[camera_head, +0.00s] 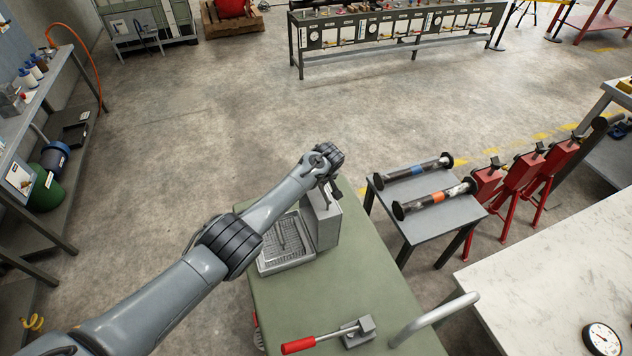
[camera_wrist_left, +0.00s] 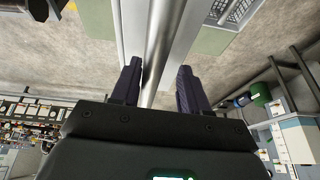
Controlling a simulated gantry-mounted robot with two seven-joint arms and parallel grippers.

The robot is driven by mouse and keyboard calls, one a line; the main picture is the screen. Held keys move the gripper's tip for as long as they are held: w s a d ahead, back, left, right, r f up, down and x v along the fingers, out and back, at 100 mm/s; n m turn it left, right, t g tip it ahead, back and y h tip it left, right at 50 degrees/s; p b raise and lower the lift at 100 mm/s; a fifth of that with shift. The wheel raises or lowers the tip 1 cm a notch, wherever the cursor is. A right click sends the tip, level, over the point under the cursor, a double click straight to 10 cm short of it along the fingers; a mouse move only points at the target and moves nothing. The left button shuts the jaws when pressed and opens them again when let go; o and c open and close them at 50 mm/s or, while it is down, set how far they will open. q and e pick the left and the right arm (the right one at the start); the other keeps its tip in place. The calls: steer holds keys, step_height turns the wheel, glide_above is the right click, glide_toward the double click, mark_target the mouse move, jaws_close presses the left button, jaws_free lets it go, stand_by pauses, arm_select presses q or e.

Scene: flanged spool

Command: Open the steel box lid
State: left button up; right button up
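The steel box (camera_head: 290,262) sits on the green-topped table, with its interior and a perforated insert showing. Its lid (camera_head: 324,222) stands raised, roughly upright, along the box's right side. My left gripper (camera_head: 328,180) is at the top of the lid, partly hidden by my wrist in the head view. In the left wrist view, the two dark fingers of my left gripper (camera_wrist_left: 160,88) stand apart on either side of a pale metal bar or edge (camera_wrist_left: 160,45). A gap shows beside the right finger. My right gripper is not in view.
A red-handled clamp (camera_head: 320,340) lies on the green table (camera_head: 370,290) near the front. A curved grey handle (camera_head: 435,318) is to its right. A small table (camera_head: 440,215) with two flanged spools and several red stands are to the right of the box.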

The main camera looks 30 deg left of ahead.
arm_select(q)
steer(key=shift+r, duration=0.1)
steer(key=shift+s+d+r+p, duration=0.1)
steer(key=shift+d+r+p, duration=0.1)
steer(key=shift+r+p, duration=0.25)
steer(key=p+v, duration=0.1)
steer(key=v, duration=0.7)
steer(key=shift+r, duration=0.2)
steer(key=shift+s+d+r, duration=0.2)
steer(key=shift+r, duration=0.35)
steer(key=shift+c, duration=0.2)
